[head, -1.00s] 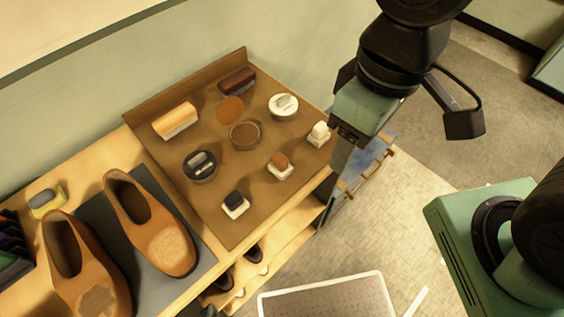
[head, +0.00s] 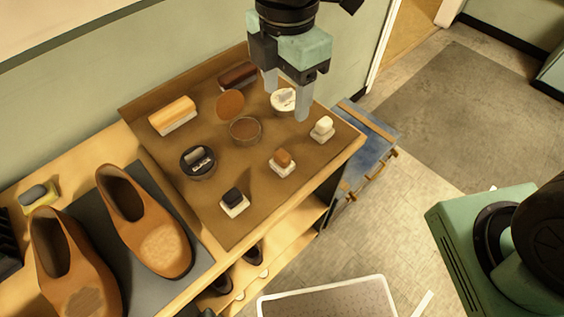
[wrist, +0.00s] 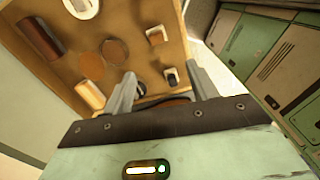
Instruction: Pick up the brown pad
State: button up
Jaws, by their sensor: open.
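The brown pad (head: 283,161) is a small brown block on a white base, on the brown tray (head: 225,225) near its front edge. It sits between a black pad (head: 235,201) and a white pad (head: 322,128). In the wrist view the brown pad (wrist: 157,36) shows beyond the fingertips, with the black pad (wrist: 171,76) nearer. My gripper (head: 287,98) is open and empty. It is above the back right of the tray, apart from the brown pad, and partly covers a white round tin (head: 281,101).
The tray also holds an open brown tin (head: 245,130), its round brown lid (head: 230,104), a black tin (head: 198,162), an orange-topped brush (head: 172,115) and a dark brush (head: 238,75). Brown shoes (head: 150,225) stand on a grey mat at left. A blue cabinet (head: 365,140) stands at right.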

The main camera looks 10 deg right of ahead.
jog(key=n, duration=0.1)
send_over(282, 154)
notch_tip(282, 154, down, 12)
jog(key=shift+w+f, duration=0.1)
jog(key=shift+f, duration=2.75)
jog(key=c, duration=1.1)
notch_tip(282, 154, up, 10)
jog(key=shift+r, duration=0.1)
jog(key=o, duration=0.4)
jog(key=shift+c, duration=1.4)
